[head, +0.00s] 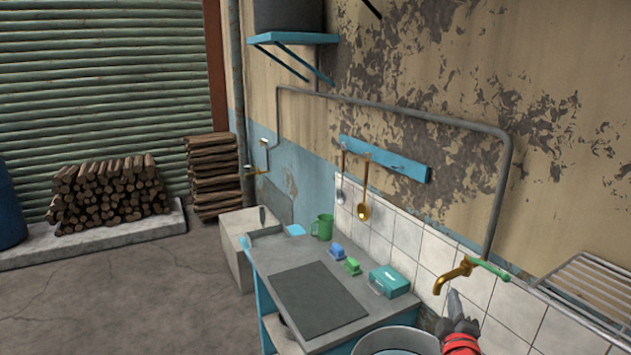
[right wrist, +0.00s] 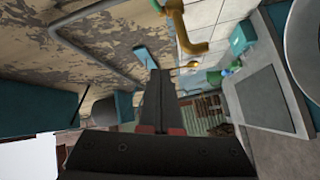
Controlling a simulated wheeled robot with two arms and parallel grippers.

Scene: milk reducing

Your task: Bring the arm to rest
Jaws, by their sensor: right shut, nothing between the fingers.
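My right gripper (head: 457,305) shows at the bottom right of the head view, red at its base, near the brass tap (head: 455,273) with the green handle. It points up and is clear of the counter. In the right wrist view its dark fingers (right wrist: 159,85) are together with nothing between them. The tap also shows in that view (right wrist: 192,43), above and to the right of the fingers. My left gripper is in neither view.
A counter (head: 352,295) carries a dark mat (head: 318,298), a green mug (head: 323,227), sponges (head: 345,259) and a teal box (head: 389,281). A metal basin (head: 400,338) sits below the tap. A wire rack (head: 595,285) is on the right. Open floor (head: 120,300) lies left.

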